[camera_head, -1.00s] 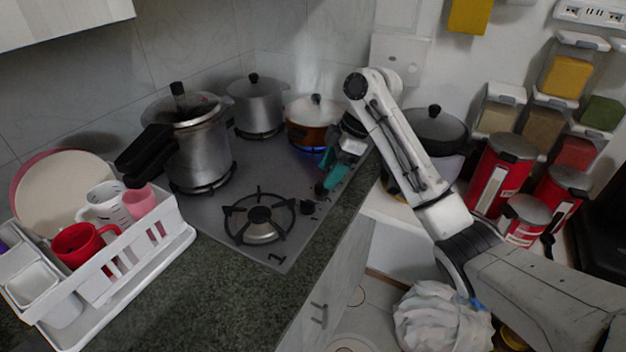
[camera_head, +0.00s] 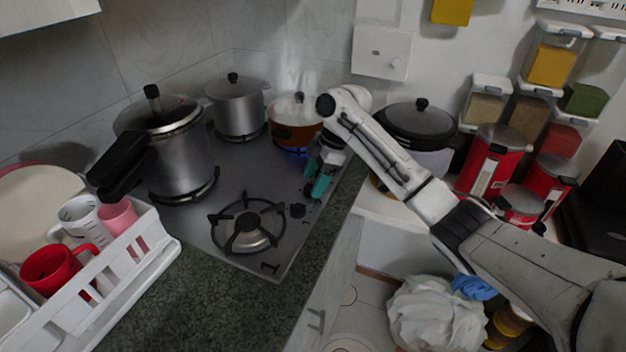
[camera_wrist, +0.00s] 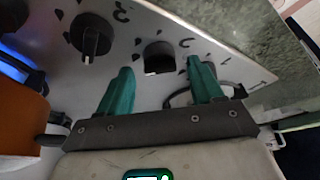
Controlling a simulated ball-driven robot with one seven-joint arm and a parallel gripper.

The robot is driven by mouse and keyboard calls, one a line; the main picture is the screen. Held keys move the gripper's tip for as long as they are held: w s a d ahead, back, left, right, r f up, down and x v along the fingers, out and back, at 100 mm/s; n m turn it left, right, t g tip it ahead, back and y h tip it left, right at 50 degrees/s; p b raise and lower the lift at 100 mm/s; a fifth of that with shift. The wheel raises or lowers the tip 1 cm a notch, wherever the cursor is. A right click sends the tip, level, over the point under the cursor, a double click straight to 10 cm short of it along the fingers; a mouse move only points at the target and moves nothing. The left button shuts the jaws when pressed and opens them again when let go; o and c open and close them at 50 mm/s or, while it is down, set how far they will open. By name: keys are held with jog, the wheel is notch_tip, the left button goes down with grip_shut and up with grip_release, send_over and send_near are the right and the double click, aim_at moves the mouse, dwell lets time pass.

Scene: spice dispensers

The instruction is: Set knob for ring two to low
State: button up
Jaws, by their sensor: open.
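The hob (camera_head: 222,190) has a row of dark knobs along its right edge. One knob (camera_head: 297,210) shows clear in the head view, just in front of my gripper (camera_head: 317,180). In the wrist view, my gripper (camera_wrist: 160,70) is open, its teal fingers apart and pointing at the panel. A black knob (camera_wrist: 158,57) lies between and slightly beyond the fingertips, with no clear contact. Another knob (camera_wrist: 91,35) with a pale pointer line is to its left. A blue flame burns under the orange pot (camera_head: 297,131).
The front burner (camera_head: 248,229) is bare. A pressure cooker (camera_head: 172,160) and a steel pot (camera_head: 238,108) stand on the other rings. The orange pot's side (camera_wrist: 20,118) is close left of my gripper. A dish rack (camera_head: 150,255) stands at left.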

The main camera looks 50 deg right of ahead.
jog(key=shift+w+a+f, duration=0.1)
jog(key=shift+a+f, duration=0.1)
jog(key=shift+f, duration=0.3)
jog(key=c, duration=1.1)
